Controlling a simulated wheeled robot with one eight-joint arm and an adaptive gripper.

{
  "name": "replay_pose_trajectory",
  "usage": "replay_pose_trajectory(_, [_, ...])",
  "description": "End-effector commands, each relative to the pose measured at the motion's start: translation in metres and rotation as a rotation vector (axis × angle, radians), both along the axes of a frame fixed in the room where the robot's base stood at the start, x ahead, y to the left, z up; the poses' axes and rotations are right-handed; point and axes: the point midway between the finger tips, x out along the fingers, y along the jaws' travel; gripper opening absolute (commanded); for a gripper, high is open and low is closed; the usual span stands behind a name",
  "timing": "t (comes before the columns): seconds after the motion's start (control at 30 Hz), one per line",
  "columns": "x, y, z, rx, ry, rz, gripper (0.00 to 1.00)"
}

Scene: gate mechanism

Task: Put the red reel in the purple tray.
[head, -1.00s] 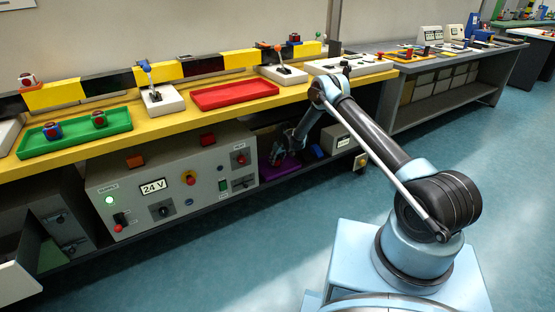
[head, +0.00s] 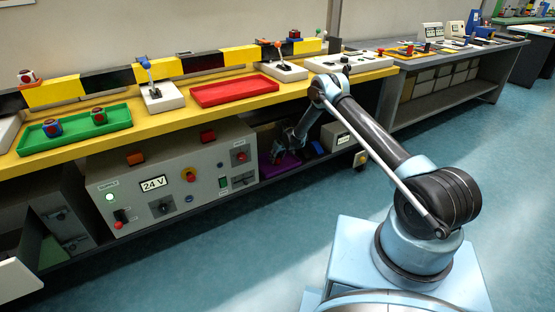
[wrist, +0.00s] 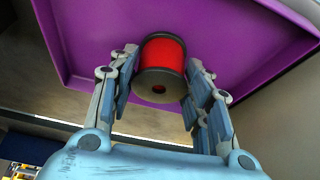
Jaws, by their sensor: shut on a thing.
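The red reel (wrist: 163,55), with dark end flanges, is between the fingers of my gripper (wrist: 158,78) in the wrist view. The gripper is shut on it. Behind the reel lies the purple tray (wrist: 85,35), its floor and rim filling much of the wrist view. I cannot tell whether the reel touches the tray floor. In the head view the purple tray (head: 266,165) shows on the dark lower shelf under the yellow bench. My gripper (head: 279,153) is at it there, and the reel cannot be made out.
The yellow bench top (head: 195,122) overhangs the shelf. A grey 24 V control box (head: 172,180) stands left of the tray, and a small grey box (head: 338,136) stands to the right. A red tray (head: 235,91) and a green tray (head: 75,128) lie on the bench.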

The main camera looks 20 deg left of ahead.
Motion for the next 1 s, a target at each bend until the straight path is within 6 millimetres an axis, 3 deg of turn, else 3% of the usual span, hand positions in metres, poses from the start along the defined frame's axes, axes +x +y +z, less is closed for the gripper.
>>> replay_pose_trajectory(0.2, [0.000,0.000,-0.003,0.000,0.000,0.000,0.11])
replay_pose_trajectory(0.23, [0.000,0.000,-0.003,0.000,0.000,0.000,0.52])
replay_pose_trajectory(0.3, [0.000,0.000,-0.003,0.000,0.000,0.000,0.68])
replay_pose_trajectory(0.73, [0.000,-0.002,-0.001,0.000,0.000,-0.001,0.68])
replay_pose_trajectory(1.0, [-0.006,-0.010,0.024,0.000,0.000,-0.001,0.68])
